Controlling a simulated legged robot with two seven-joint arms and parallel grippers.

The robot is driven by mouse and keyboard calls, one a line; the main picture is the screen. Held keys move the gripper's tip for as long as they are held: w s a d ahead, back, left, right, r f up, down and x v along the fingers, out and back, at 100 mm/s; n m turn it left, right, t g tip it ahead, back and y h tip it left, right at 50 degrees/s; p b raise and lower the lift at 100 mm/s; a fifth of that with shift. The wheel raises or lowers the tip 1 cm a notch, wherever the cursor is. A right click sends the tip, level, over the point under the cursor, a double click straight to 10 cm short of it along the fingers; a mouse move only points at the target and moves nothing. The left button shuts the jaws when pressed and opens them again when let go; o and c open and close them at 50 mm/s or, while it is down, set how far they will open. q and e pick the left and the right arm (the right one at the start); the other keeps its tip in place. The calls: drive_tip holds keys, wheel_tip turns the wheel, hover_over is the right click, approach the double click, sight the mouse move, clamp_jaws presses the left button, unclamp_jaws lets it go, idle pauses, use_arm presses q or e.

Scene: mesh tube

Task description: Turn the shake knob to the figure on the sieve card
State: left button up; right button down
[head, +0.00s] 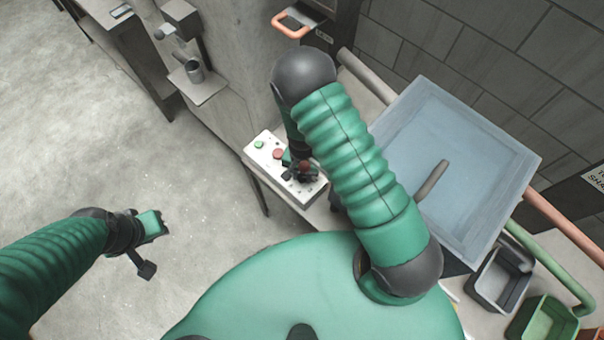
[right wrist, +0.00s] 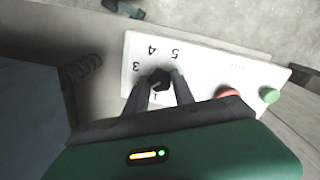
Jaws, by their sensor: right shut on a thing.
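The white control panel (head: 258,165) stands on the bench, with a green button, a red button and a dark shake knob. In the right wrist view the knob (right wrist: 158,77) sits between the fingertips of my right gripper (right wrist: 158,84), which is shut on it. Figures 3, 4, 5 and part of a 1 show upside down around the knob; its pointer direction cannot be told. In the head view my right gripper (head: 301,173) covers the knob. My left gripper (head: 150,246) is open and empty above the floor at left. I cannot make out a sieve card.
A large grey-blue tray (head: 440,150) lies right of my right arm. A grey bin (head: 499,283) and a green bin (head: 543,322) stand at lower right. A small shelf with a metal cup (head: 194,72) is at upper left.

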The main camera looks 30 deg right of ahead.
sight(302, 176)
drive_tip(key=shift+w, duration=0.1)
drive_tip(key=shift+m, duration=0.3)
drive_tip(key=m+p, duration=0.1)
drive_tip(key=m, duration=0.2)
drive_tip(key=shift+w+r+m, duration=0.1)
drive_tip(key=shift+r+m, duration=0.05)
drive_tip(key=shift+m, duration=0.15)
drive_tip(key=m+p, duration=0.1)
drive_tip(key=m, duration=0.4)
drive_tip(key=shift+p, duration=0.35)
drive_tip(key=shift+d+m, duration=0.1)
drive_tip(key=shift+m, duration=0.3)
drive_tip(key=c, duration=1.1)
unclamp_jaws()
drive_tip(key=shift+o, duration=0.2)
wheel_tip(302, 176, up, 7)
drive_tip(key=shift+r, duration=0.1)
